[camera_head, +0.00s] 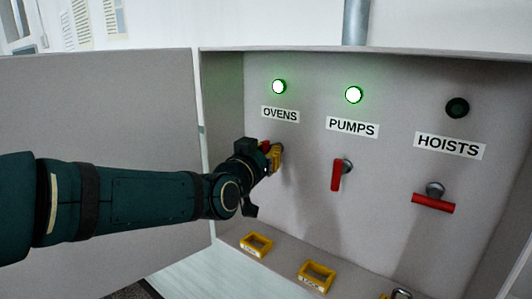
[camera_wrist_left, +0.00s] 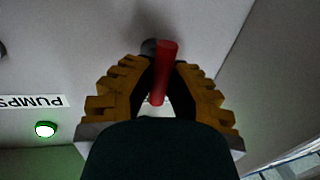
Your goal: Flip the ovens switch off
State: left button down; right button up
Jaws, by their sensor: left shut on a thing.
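The ovens switch sits under the OVENS label (camera_head: 280,114) in the open grey cabinet. Its red handle (camera_wrist_left: 166,64) shows in the left wrist view between the yellow fingers of my left gripper (camera_wrist_left: 160,95). In the head view my left gripper (camera_head: 272,157) is at the switch and hides most of it, with only a bit of red showing. The gripper is shut on the handle. The ovens lamp (camera_head: 279,87) is lit green. My right gripper is not in view.
The pumps switch (camera_head: 337,175) has its red handle hanging down, under a lit green lamp (camera_head: 354,95). The hoists switch (camera_head: 433,203) lies crosswise, under a dark lamp (camera_head: 457,108). Yellow tags (camera_head: 257,244) lie on the cabinet's bottom ledge. The open door (camera_head: 100,120) stands left.

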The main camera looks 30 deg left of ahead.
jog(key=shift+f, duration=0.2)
pick_arm(q)
jog(key=n+b, duration=0.2)
jog(key=n, duration=0.1)
jog(key=shift+a+f+n+g, duration=0.1)
jog(key=shift+n+g, duration=0.2)
jog(key=n+h+b, duration=0.1)
jog(key=n+b, duration=0.1)
jog(key=n, duration=0.2)
jog(key=shift+a+g, duration=0.1)
jog(key=shift+g, duration=0.2)
jog(key=n+h+b, duration=0.1)
jog(key=n+b, duration=0.1)
jog(key=n, duration=0.2)
jog(key=shift+f+n+g, duration=0.15)
jog(key=shift+n+g, duration=0.15)
jog(key=shift+n+h+b, duration=0.6)
jog(key=shift+n+h, duration=0.1)
jog(key=shift+n, duration=1)
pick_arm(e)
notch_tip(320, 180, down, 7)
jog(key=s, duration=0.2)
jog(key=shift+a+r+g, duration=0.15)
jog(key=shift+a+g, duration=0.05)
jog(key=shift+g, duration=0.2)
pick_arm(q)
jog(key=c, duration=0.9)
grip_release()
jog(key=shift+c, duration=0.2)
